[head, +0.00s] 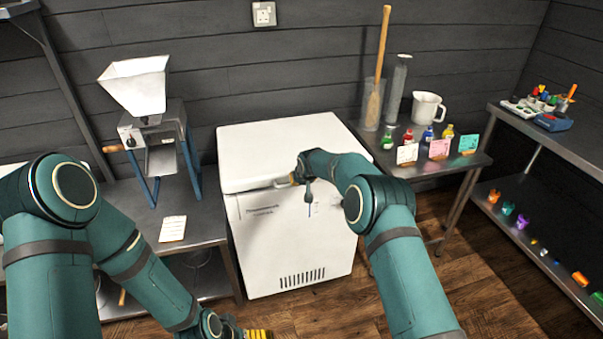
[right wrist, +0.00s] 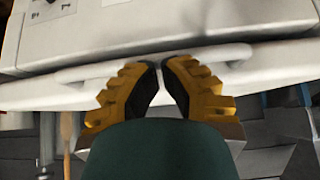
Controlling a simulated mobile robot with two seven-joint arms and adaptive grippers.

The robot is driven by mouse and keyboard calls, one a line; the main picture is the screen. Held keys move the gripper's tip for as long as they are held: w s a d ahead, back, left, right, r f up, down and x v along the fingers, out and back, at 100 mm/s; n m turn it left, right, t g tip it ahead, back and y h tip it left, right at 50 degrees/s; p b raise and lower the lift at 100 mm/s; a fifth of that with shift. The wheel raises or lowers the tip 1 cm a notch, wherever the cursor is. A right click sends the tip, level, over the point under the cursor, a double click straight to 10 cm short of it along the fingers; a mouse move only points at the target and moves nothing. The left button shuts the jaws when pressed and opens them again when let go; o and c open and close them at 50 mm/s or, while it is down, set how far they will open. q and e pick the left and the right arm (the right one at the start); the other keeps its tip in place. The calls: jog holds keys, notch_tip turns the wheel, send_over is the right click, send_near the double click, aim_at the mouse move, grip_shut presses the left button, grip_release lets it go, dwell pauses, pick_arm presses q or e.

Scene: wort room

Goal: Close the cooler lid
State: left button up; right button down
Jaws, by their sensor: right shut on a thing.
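The white chest cooler (head: 292,245) stands in the middle of the head view. Its lid (head: 285,140) lies flat or almost flat over the body; I cannot tell whether a thin gap is left at the front. The lid handle (head: 262,185) is a white bar along the front edge, and it shows in the right wrist view (right wrist: 235,52). My right gripper (head: 295,179) is at this handle, its yellow fingers (right wrist: 160,68) closed together on it; my arm hides part of the front. My left gripper (head: 256,334) is low at the bottom edge, mostly cut off, away from the cooler.
A steel table (head: 195,220) with a grain mill (head: 150,130) and a note card stands left of the cooler. A table (head: 465,162) with bottles, cards and a jug (head: 428,107) stands right. A shelf unit (head: 560,145) is far right. Wooden floor (head: 390,300) is open in front.

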pick_arm(q)
jog(key=shift+s+f, duration=0.3)
pick_arm(e)
notch_tip(320, 180, down, 2)
jog(key=shift+s+f, duration=0.15)
jog(key=shift+f, duration=0.05)
jog(key=shift+s+f, duration=0.1)
jog(key=r, duration=0.2)
jog(key=w+r+p, duration=0.1)
jog(key=r, duration=0.1)
jog(key=shift+r, duration=0.3)
jog(key=shift+s+a, duration=0.1)
jog(key=shift+s, duration=0.1)
pick_arm(q)
jog(key=shift+w+a+r+p, duration=0.1)
jog(key=shift+a+r+p, duration=0.15)
jog(key=shift+r, duration=0.35)
jog(key=shift+w+a+r+p, duration=0.1)
jog(key=shift+r+p, duration=0.2)
jog(key=shift+r, duration=0.3)
pick_arm(e)
jog(key=s+d+f, duration=0.1)
jog(key=s+d, duration=0.1)
jog(key=s, duration=0.7)
